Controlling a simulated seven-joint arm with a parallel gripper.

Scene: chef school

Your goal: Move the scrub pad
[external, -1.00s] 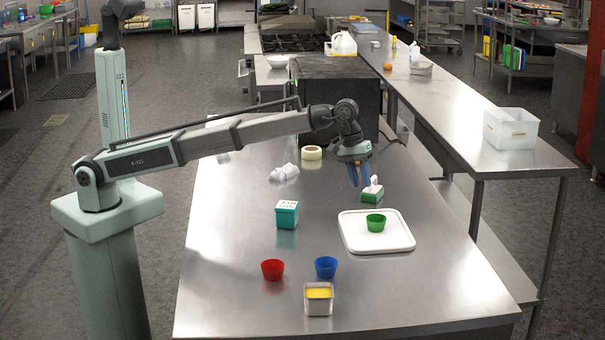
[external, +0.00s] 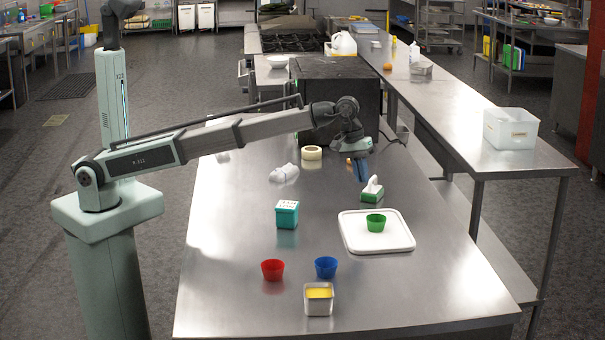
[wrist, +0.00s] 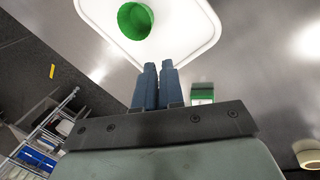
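The likely scrub pad (external: 371,193) is a small green block with a white top, lying on the steel table just behind the white board. In the wrist view a green and white piece of it (wrist: 202,95) shows to the right of the fingers, partly hidden by the gripper body. My gripper (external: 361,179) points down beside the pad, on its left in the external view. Its two blue fingers (wrist: 158,66) are close together in the wrist view, with nothing seen between them. Whether a fingertip touches the pad cannot be told.
A white board (external: 352,238) holds a green cup (external: 376,223). A teal box (external: 287,214), red cup (external: 272,270), blue cup (external: 325,267) and metal tin (external: 318,306) stand nearby. A tape roll (external: 311,153) and white bottle (external: 284,173) lie behind. The table's front left is clear.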

